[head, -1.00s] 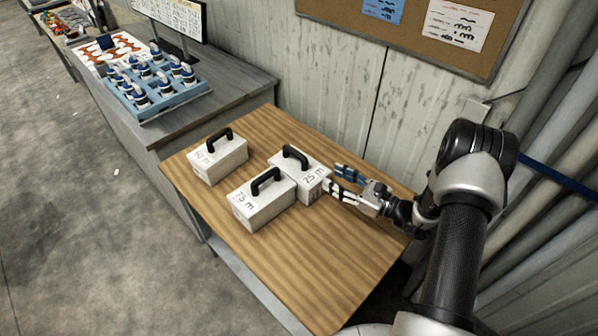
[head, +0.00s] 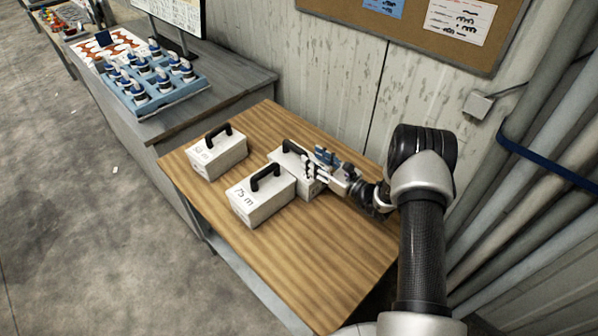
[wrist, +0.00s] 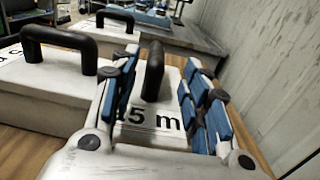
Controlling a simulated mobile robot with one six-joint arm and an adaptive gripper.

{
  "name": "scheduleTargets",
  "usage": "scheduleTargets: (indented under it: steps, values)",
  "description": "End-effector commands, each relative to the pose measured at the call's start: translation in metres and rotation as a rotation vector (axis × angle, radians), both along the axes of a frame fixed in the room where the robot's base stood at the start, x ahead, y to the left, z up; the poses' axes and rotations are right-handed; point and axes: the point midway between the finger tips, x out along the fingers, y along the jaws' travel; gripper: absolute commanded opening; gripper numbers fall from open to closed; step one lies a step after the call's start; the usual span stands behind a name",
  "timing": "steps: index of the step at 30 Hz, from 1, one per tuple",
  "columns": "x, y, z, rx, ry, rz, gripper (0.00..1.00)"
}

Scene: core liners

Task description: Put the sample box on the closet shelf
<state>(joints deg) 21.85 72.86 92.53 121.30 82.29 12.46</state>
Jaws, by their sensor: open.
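Three white sample boxes with black handles stand on the wooden table. The 75 m box (head: 262,204) is nearest, another (head: 216,158) with a hard-to-read label stands at the left, and the third (head: 284,160), labelled 25 m in the earlier view, stands at the right. My gripper (head: 313,164) is open, over the right end of the third box and partly hiding it. In the wrist view, this box's handle (wrist: 154,72) lies ahead between the blue-padded fingers, with "5 m" showing below. I see no closet shelf.
The wooden table (head: 300,262) is bare at its near end. The 75 m box stands close beside the third box. A grey bench (head: 235,85) with a blue rack (head: 160,98) of bottles adjoins at the left. A wall and pipes (head: 560,150) bound the right.

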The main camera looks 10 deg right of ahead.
Motion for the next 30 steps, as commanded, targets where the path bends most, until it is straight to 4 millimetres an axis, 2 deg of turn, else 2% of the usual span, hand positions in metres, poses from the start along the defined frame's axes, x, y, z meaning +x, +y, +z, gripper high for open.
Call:
scheduleTargets:
  steps: [5, 12, 20, 30]
  values:
    - [0.009, 0.010, -0.001, 0.000, -0.001, 0.004, 0.43]
    - [0.035, 0.032, -0.003, -0.001, -0.002, 0.003, 0.43]
    - [0.039, 0.034, -0.002, 0.000, 0.000, 0.001, 0.43]
    - [0.039, 0.034, -0.002, 0.000, 0.000, 0.001, 0.20]
